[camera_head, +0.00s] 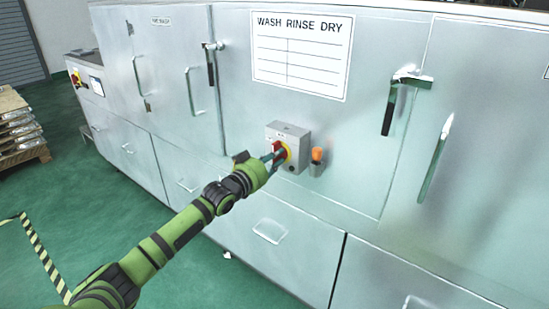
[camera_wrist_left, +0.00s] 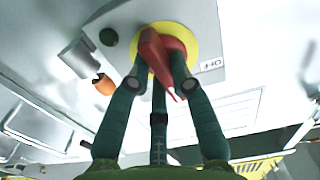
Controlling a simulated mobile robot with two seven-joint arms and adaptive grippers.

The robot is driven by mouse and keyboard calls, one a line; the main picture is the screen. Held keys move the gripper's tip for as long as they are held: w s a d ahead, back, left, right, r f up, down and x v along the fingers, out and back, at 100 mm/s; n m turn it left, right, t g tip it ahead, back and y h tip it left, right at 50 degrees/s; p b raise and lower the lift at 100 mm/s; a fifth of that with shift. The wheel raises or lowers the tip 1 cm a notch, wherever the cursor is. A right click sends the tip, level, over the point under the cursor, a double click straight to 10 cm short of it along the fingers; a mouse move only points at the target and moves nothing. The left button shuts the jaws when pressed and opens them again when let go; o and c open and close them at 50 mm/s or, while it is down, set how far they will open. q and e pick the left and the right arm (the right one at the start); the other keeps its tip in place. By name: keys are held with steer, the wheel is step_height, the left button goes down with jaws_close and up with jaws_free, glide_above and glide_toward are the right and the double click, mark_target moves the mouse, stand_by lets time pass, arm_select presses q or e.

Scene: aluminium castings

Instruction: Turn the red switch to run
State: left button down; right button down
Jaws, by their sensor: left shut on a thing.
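The red switch (camera_head: 281,149) is a rotary handle on a yellow disc (camera_head: 288,152), on the front of a grey box (camera_head: 290,130) fixed to the steel cabinet. My left gripper (camera_head: 276,154) reaches it from the lower left and is shut on the handle. In the left wrist view the red switch (camera_wrist_left: 153,48) stands between the fingers of my left gripper (camera_wrist_left: 160,75), over the yellow disc (camera_wrist_left: 183,36). An OFF label (camera_wrist_left: 211,64) lies to the right of the disc. The fingers hide part of the handle, and I cannot read a RUN mark. My right gripper is not in view.
An orange-topped part (camera_head: 317,155) sits just right of the box. Cabinet handles (camera_head: 391,105) stick out on the doors. A WASH RINSE DRY sign (camera_head: 301,50) hangs above. Pallets (camera_head: 20,128) stand far left. The green floor (camera_head: 60,200) in front is open.

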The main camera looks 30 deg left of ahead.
arm_select(q)
steer(key=shift+m, duration=0.6)
steer(key=c, duration=1.1)
jaws_free()
steer(key=s, duration=1.2)
steer(key=shift+a, duration=0.45)
